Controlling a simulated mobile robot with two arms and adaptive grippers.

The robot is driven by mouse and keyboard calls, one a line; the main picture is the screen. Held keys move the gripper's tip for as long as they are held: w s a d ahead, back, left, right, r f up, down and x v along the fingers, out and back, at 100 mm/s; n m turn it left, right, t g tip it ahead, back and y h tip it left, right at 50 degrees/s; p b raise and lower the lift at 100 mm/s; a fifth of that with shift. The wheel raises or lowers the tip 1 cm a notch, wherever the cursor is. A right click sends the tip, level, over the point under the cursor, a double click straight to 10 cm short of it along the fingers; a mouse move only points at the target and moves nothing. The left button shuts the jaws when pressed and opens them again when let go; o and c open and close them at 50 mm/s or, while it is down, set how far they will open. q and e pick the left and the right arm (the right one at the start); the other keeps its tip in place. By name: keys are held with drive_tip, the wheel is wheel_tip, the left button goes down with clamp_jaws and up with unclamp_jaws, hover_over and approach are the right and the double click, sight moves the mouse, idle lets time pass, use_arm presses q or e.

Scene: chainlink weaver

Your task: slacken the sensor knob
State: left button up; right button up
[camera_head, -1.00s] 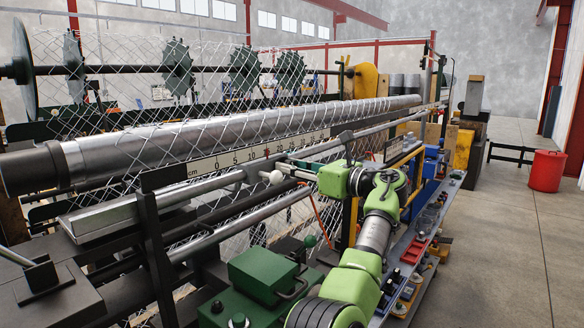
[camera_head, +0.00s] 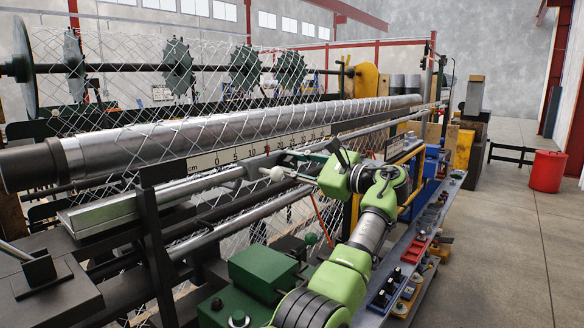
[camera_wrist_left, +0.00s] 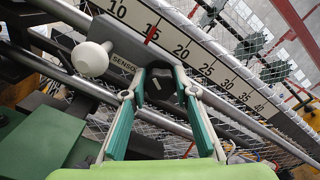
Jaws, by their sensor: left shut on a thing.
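The sensor knob (camera_wrist_left: 161,83) is a dark knob on the grey sensor block, beside the "SENSOR" label (camera_wrist_left: 122,63) in the left wrist view. My left gripper (camera_wrist_left: 160,78) has its two teal fingers closed on opposite sides of this knob. A white round-headed part (camera_wrist_left: 91,59) sticks out of the block to the left of the fingers; it also shows in the head view (camera_head: 277,174). In the head view my left gripper (camera_head: 298,167) reaches the block from the right, and the knob is too small to make out there. My right gripper is not in view.
A white centimetre scale (camera_wrist_left: 200,57) with a red mark runs just behind the block. Chain-link mesh and a long steel roller (camera_head: 220,130) lie beyond.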

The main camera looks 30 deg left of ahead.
use_arm(q)
drive_tip(key=n+b, duration=0.1)
drive_tip(key=n, duration=0.2)
drive_tip(key=shift+n, duration=0.4)
drive_tip(key=n+b, duration=0.1)
drive_tip(key=n, duration=0.3)
drive_tip(key=shift+f+n+b, duration=0.15)
drive_tip(key=shift+n+b, duration=0.15)
drive_tip(key=shift+b, duration=0.1)
drive_tip(key=n+b, duration=0.1)
drive_tip(key=n, duration=0.2)
drive_tip(key=shift+f+n, duration=0.1)
drive_tip(key=shift+n, duration=0.2)
drive_tip(key=n+b, duration=0.1)
drive_tip(key=n, duration=0.2)
drive_tip(key=shift+f, duration=0.1)
drive_tip(key=n, duration=0.4)
drive_tip(key=shift+f, duration=0.1)
drive_tip(key=n+b, duration=0.1)
drive_tip(key=n, duration=0.2)
drive_tip(key=shift+n, duration=0.4)
drive_tip(key=n, duration=0.4)
drive_tip(key=shift+w+f, duration=0.1)
drive_tip(key=shift+n, duration=1.4)
